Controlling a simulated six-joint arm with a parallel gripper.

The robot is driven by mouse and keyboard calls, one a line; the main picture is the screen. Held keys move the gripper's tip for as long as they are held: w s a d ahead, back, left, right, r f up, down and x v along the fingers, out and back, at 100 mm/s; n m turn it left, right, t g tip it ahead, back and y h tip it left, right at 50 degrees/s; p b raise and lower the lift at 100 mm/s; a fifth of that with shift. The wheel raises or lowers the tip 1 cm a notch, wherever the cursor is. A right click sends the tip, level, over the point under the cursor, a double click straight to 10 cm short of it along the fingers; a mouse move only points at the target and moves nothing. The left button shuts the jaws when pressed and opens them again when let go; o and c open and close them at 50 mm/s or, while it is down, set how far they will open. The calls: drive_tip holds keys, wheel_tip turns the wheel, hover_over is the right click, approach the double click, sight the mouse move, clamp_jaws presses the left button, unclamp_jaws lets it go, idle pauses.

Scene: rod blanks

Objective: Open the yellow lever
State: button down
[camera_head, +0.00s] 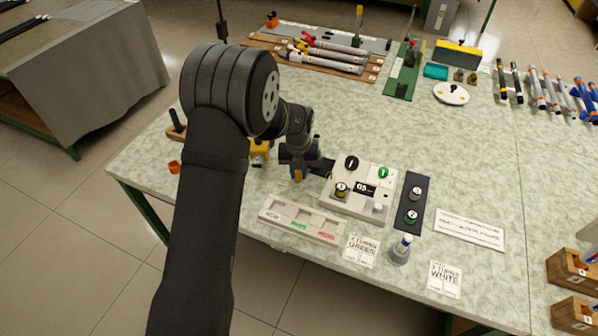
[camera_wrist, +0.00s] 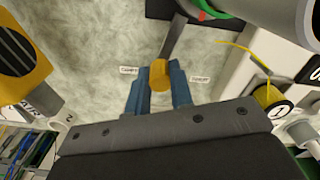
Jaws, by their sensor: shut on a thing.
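The yellow lever shows in the wrist view as a rounded yellow end (camera_wrist: 159,75) on a flat grey bar (camera_wrist: 177,38) that runs up the picture. My gripper (camera_wrist: 160,82) has its two blue fingers on either side of the yellow end, shut on it. In the head view my gripper (camera_head: 299,172) is low over the table, left of the grey-white panel, with a small yellow-orange part at its tip. The lever's pivot is hidden in both views.
Small white labels (camera_wrist: 128,70) flank the lever. A yellow block (camera_head: 260,149) stands close on the left. The panel (camera_head: 340,207) with round knobs is close on the right, and a grey tray (camera_head: 300,221) lies in front.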

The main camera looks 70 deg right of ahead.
drive_tip(key=shift+d+r, duration=0.1)
drive_tip(key=c, duration=1.5)
unclamp_jaws()
drive_tip(key=shift+c, duration=0.2)
wheel_tip(320, 180, up, 17)
drive_tip(key=shift+r, duration=0.2)
drive_tip(key=shift+c, duration=0.2)
